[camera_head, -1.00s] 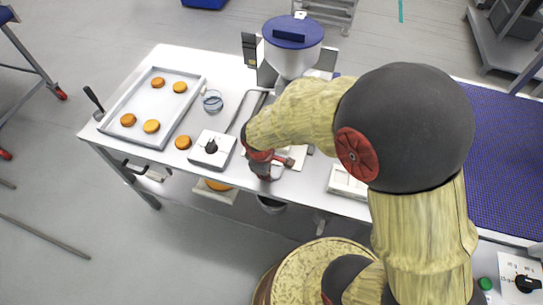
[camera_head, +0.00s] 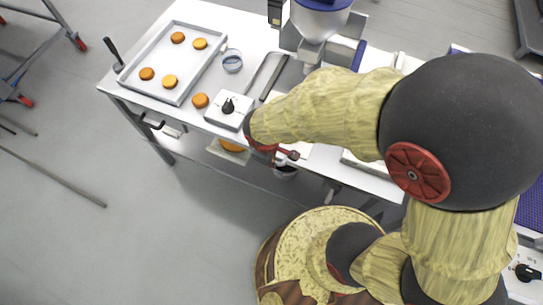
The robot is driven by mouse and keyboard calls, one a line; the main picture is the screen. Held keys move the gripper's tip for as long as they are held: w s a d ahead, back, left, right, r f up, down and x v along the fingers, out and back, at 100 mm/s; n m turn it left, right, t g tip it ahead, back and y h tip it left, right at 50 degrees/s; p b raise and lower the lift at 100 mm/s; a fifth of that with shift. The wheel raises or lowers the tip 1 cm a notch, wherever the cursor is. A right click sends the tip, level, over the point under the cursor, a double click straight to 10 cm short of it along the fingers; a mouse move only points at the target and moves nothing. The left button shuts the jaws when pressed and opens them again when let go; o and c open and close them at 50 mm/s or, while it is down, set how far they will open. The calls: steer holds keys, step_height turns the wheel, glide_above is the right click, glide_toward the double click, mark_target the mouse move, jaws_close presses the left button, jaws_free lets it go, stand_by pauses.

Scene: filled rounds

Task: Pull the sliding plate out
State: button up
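The filling machine (camera_head: 318,20), with a white hopper and blue lid, stands at the back of the white table. My gripper (camera_head: 264,155) is at the table's front edge, below the machine; my arm and red wrist ring cover most of it. Its fingers cannot be made out, so whether it is open or shut does not show. A small reddish piece with a dark knob end (camera_head: 292,155) sticks out right beside it; I cannot tell what it belongs to. The sliding plate cannot be clearly made out and seems hidden behind my arm.
A baking tray (camera_head: 137,83) with several orange-brown rounds is at the left.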

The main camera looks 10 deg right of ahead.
steer(key=shift+o, duration=0.9)
steer(key=shift+s+a, duration=0.2)
steer(key=shift+s, duration=0.05)
steer(key=shift+w, duration=0.1)
step_height(320, 180, up, 12)
steer(key=s+a, duration=0.1)
steer(key=shift+s, duration=0.4)
steer(key=shift+a+f, duration=0.1)
steer(key=shift+f, duration=0.05)
steer(key=s+d+r+m+t, duration=0.2)
steer(key=d+r+m, duration=0.3)
steer(key=r, duration=0.3)
steer(key=s+d+r+m+t+y, duration=0.1)
steer(key=s+d+r+m+t, duration=0.1)
steer(key=d+r+m, duration=0.3)
step_height(320, 180, up, 4)
steer(key=shift+s+d+f+m, duration=0.1)
steer(key=shift+s+d+m, duration=0.25)
steer(key=shift+d, duration=0.55)
